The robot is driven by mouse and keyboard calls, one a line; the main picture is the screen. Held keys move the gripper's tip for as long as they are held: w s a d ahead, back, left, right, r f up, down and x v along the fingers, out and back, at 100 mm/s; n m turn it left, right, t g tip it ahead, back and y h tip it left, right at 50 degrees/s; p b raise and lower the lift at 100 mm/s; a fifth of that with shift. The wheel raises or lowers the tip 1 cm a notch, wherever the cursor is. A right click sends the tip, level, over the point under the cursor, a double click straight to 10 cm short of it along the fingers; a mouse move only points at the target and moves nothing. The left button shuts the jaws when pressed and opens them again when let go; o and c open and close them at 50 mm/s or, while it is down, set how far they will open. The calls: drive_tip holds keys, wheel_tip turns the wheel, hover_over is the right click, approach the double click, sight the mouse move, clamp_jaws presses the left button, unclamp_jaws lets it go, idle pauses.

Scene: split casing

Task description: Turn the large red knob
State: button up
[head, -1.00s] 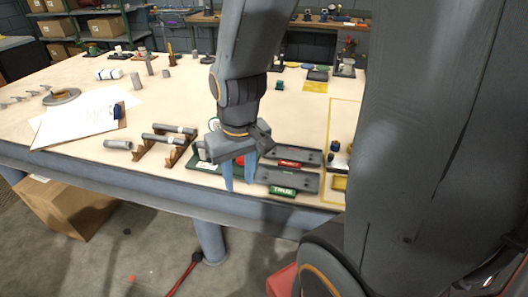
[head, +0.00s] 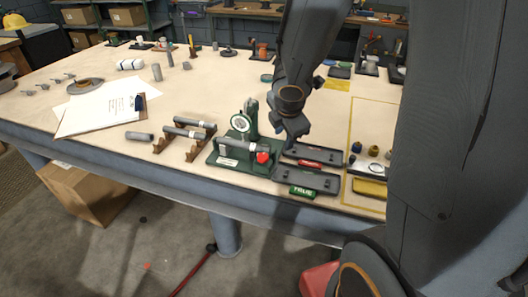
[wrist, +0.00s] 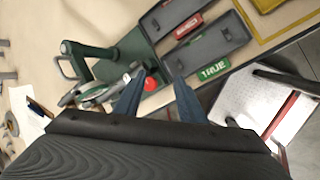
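The large red knob (head: 263,157) is at the front right of a green fixture (head: 213,160) with a round dial, near the table's front edge. The knob also shows in the wrist view (wrist: 151,84), between the lines of my two blue fingers. My gripper (wrist: 158,76) is open, with its fingers apart and nothing held. In the head view my gripper's body is above and right of the knob, and its fingertips are hard to make out. The knob looks clear of the fingers, though I cannot tell the exact gap.
A yellow-outlined area (head: 352,115) holds small parts. A clipboard (head: 105,113) lies further left.

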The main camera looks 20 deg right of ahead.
sight(263, 155)
drive_tip(key=w+a+f+n+b, duration=0.1)
drive_tip(key=w+f+n, duration=0.1)
drive_tip(key=n, duration=0.4)
drive_tip(key=w+a+f+n+y+b, duration=0.1)
drive_tip(key=w+f+n+b, duration=0.1)
drive_tip(key=f+n, duration=0.3)
drive_tip(key=w+a+f+n+y+b, duration=0.1)
drive_tip(key=a+f+n+b, duration=0.1)
drive_tip(key=n, duration=0.4)
drive_tip(key=shift+w+a+f+n+g, duration=0.1)
drive_tip(key=shift+w+f+n+g, duration=0.25)
drive_tip(key=shift+f, duration=0.35)
drive_tip(key=c, duration=0.8)
